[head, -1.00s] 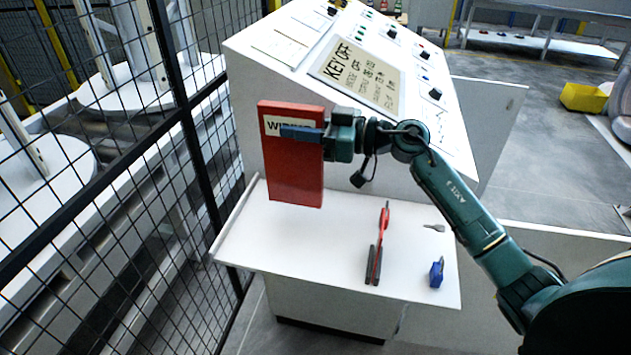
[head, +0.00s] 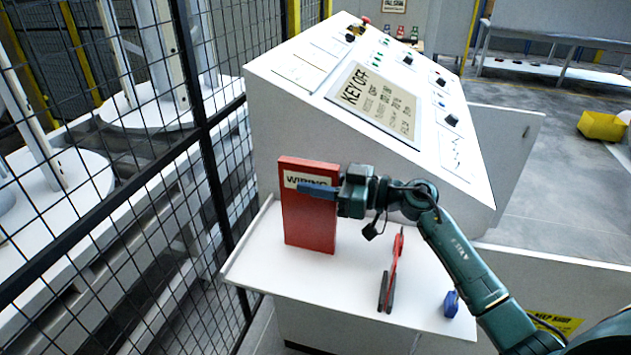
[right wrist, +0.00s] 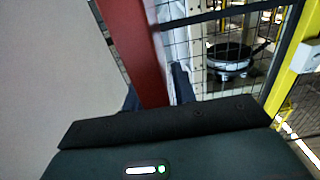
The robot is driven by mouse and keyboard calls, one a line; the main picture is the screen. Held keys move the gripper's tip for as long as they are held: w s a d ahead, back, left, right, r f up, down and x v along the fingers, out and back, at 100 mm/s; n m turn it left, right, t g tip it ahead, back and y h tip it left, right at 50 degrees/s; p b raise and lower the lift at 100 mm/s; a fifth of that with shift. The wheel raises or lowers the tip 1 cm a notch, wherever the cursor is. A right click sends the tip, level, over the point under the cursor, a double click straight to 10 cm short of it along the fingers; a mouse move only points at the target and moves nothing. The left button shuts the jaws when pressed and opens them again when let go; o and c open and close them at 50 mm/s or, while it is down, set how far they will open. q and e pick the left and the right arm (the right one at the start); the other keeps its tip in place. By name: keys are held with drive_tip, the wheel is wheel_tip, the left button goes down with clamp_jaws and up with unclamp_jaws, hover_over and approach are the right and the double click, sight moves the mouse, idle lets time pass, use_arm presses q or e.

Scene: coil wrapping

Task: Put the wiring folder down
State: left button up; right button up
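The red wiring folder (head: 309,222), with a white "WIRING" label, stands upright over the left part of the white shelf (head: 352,280). Its bottom edge looks at or very near the shelf top; I cannot tell whether it touches. My right gripper (head: 318,191) is shut on the folder at its upper part, one blue finger across the front face. In the right wrist view the folder (right wrist: 137,50) shows as a red slab between the two fingers. My left gripper is not in view.
Red-handled pliers (head: 393,262) and a blue object (head: 451,304) lie on the shelf, right of the folder. The sloped control panel (head: 375,100) rises behind. A black mesh fence (head: 205,150) stands close on the left.

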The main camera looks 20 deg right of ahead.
drive_tip(key=shift+o, duration=1.2)
drive_tip(key=shift+r, duration=0.1)
use_arm(q)
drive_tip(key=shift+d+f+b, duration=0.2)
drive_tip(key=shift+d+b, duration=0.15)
drive_tip(key=shift+b, duration=0.65)
use_arm(e)
drive_tip(key=v, duration=1.2)
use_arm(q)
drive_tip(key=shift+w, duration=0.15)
use_arm(e)
drive_tip(key=shift+s, duration=0.1)
